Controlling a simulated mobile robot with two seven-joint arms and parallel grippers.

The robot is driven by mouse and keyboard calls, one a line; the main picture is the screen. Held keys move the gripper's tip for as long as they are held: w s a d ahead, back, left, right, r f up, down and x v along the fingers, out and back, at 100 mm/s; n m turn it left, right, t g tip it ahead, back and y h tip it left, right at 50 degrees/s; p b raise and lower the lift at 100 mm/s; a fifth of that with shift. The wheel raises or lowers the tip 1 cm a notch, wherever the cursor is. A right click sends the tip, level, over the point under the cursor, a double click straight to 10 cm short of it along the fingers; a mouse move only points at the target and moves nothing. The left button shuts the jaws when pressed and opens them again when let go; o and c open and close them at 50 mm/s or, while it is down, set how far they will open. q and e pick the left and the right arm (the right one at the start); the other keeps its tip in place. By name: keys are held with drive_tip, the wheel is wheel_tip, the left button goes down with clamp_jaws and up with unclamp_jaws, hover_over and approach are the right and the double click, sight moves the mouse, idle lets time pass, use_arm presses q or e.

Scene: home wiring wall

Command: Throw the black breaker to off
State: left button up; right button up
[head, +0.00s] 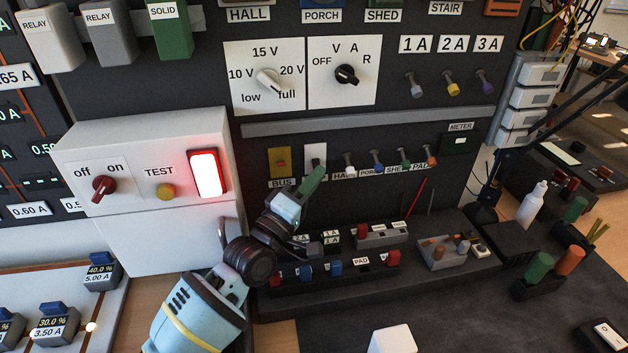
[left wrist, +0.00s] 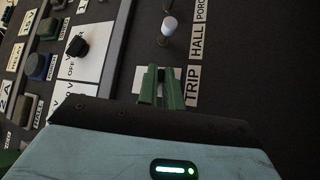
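A row of small switches with name labels runs across the dark wall panel. Left of the white-tipped HALL lever (head: 348,160) is a white plate (head: 316,153) with a dark spot on it. The left wrist view shows the TRIP label (left wrist: 193,86) beside this plate. I cannot tell for certain whether this is the black breaker; its lever is hidden or too small to make out. My left gripper (head: 316,178) has its green fingers just below the plate, partly covering it. In the left wrist view the fingers stand close together, with a narrow gap. My right gripper is out of view.
The yellow BUS plate (head: 279,161) with a red switch is close on the left. A black selector knob (head: 346,74) sits above. A white box (head: 140,190) with a lit red button juts out at the left. A terminal tray (head: 335,268) lies below my gripper.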

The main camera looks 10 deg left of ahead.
use_arm(q)
drive_tip(key=o, duration=0.4)
drive_tip(key=shift+o, duration=0.2)
drive_tip(key=p+v, duration=0.1)
drive_tip(key=v, duration=0.6)
drive_tip(key=shift+s+a+f, duration=0.2)
drive_tip(key=shift+s, duration=0.1)
idle(0.4)
